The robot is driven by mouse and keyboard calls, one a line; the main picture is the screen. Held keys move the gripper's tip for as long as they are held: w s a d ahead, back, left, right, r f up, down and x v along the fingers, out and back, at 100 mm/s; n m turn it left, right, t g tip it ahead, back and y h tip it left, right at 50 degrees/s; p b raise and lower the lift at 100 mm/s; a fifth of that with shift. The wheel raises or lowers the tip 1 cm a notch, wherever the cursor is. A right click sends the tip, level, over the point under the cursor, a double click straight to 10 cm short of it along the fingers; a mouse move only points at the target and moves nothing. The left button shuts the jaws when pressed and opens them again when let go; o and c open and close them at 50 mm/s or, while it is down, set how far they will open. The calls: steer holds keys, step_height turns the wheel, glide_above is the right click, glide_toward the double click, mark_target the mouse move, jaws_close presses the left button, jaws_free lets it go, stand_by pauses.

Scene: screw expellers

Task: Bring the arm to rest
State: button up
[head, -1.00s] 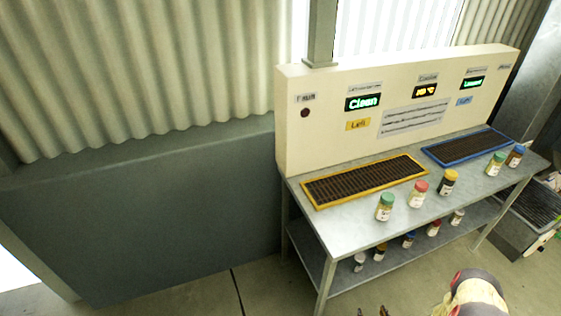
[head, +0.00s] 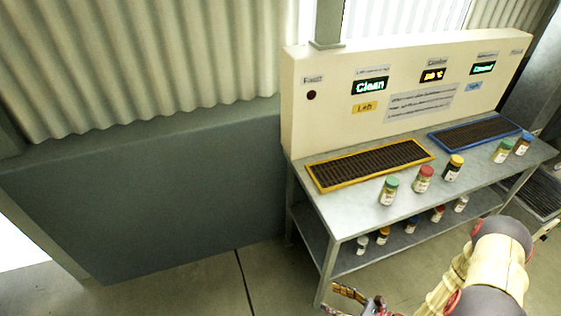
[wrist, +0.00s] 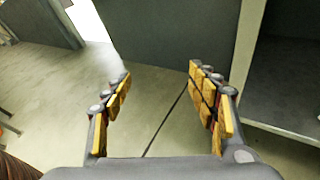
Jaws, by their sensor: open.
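My gripper (wrist: 158,85) is open and empty in the wrist view, its two yellow-padded fingers spread apart over bare floor. In the head view my gripper (head: 345,296) shows at the bottom edge, partly cut off, in front of the table's near left leg. My arm (head: 485,268) reaches in from the bottom right of the head view, bent, with pale links and dark red-ringed joints. The gripper touches nothing that I can see.
A metal table (head: 345,205) bears a yellow-framed grate (head: 372,163), a blue-framed grate (head: 475,133) and several jars. More jars stand on its lower shelf (head: 400,240). A cream panel (head: 420,75) reads "Clean". Floor left of the table is clear.

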steer(key=s+d+r+n+g+h, duration=0.2)
steer(key=s+r+n+g+h, duration=0.1)
steer(key=r+n, duration=0.5)
steer(key=s+d+r+n+g+h, duration=0.1)
steer(key=s+r+n+g+h, duration=0.25)
steer(key=r+n, duration=0.45)
steer(key=s+d+r+n+g+h, duration=0.2)
steer(key=s+r+n+g, duration=0.15)
steer(key=r, duration=0.75)
steer(key=a+r+n+t+h, duration=0.1)
steer(key=a+r+n+t, duration=0.1)
steer(key=r, duration=0.8)
steer(key=a+r+n+t+h+p, duration=0.1)
steer(key=r+n+t, duration=0.4)
steer(key=r, duration=0.6)
steer(key=shift+w+a+r+t+h, duration=0.15)
steer(key=shift+a+t+h, duration=0.15)
steer(key=shift+a+h, duration=0.45)
